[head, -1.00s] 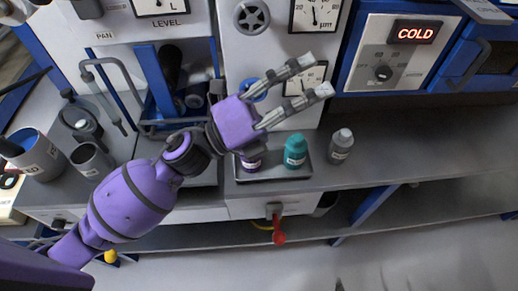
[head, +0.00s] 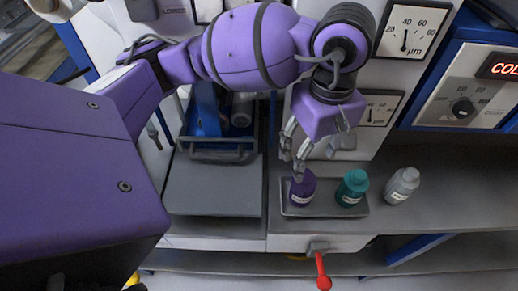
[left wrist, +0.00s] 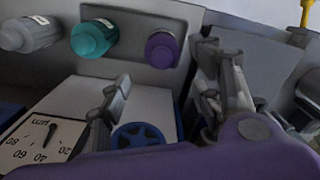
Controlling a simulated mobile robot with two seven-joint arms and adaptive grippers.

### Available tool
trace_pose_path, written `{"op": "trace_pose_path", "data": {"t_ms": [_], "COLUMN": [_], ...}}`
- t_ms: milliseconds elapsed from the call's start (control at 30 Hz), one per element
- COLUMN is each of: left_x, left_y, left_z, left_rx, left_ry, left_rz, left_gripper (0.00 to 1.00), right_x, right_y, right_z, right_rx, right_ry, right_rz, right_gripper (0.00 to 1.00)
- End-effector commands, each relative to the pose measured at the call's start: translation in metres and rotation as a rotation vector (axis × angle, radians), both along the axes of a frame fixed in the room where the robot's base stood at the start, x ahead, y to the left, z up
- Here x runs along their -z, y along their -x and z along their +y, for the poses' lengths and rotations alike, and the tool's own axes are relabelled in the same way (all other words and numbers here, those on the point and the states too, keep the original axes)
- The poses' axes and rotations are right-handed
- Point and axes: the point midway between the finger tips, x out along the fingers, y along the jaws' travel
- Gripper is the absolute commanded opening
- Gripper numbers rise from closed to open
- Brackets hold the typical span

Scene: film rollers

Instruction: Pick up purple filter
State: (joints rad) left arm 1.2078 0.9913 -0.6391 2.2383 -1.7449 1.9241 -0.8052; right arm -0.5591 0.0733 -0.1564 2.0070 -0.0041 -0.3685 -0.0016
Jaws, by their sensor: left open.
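The purple filter (head: 302,188) is a small purple bottle with a pale label. It stands upright at the left end of a grey tray (head: 325,212) on the counter. In the left wrist view the purple filter (left wrist: 161,49) shows beyond the fingers. My left gripper (head: 295,160) points down just above and behind it, with its fingers apart; I cannot tell from the head view whether a finger touches it. In the left wrist view my left gripper (left wrist: 165,95) is open and nothing is between its fingers. My right gripper is not in view.
A teal bottle (head: 352,188) stands beside the purple one in the tray. A grey bottle (head: 402,186) stands right of the tray. A red handle (head: 322,272) hangs below the counter front. A panel with gauges (head: 378,108) rises behind.

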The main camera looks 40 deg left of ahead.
Motion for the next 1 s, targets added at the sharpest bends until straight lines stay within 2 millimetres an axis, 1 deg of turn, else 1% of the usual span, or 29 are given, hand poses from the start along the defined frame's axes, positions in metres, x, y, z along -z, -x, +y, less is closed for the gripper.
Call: {"op": "trace_pose_path", "data": {"t_ms": [267,433,533,667,833,867,1000], "left_x": [0.029,0.054,0.067,0.074,0.074,0.074,0.074], "left_y": [0.0,0.001,0.0,0.0,-0.001,-0.001,-0.001], "left_z": [0.001,0.0,-0.001,-0.001,-0.001,-0.001,-0.001], "left_rx": [-0.001,-0.001,0.0,0.001,0.001,0.001,0.001], "left_ry": [-0.005,-0.003,-0.002,-0.002,-0.002,-0.002,-0.002], "left_rz": [0.0,0.001,0.0,-0.002,-0.004,-0.004,-0.004], "left_gripper": [0.59,0.59,0.59,0.59,0.59,0.57,0.39], "right_x": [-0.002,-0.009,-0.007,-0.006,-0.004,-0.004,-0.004], "right_y": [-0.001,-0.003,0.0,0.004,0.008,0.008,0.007], "right_z": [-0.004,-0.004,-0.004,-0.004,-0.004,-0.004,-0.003], "right_rx": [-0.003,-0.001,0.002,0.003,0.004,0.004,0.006], "right_ry": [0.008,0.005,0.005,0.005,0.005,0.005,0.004], "right_rz": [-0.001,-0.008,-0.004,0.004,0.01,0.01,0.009], "right_gripper": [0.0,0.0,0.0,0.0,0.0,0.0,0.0]}}
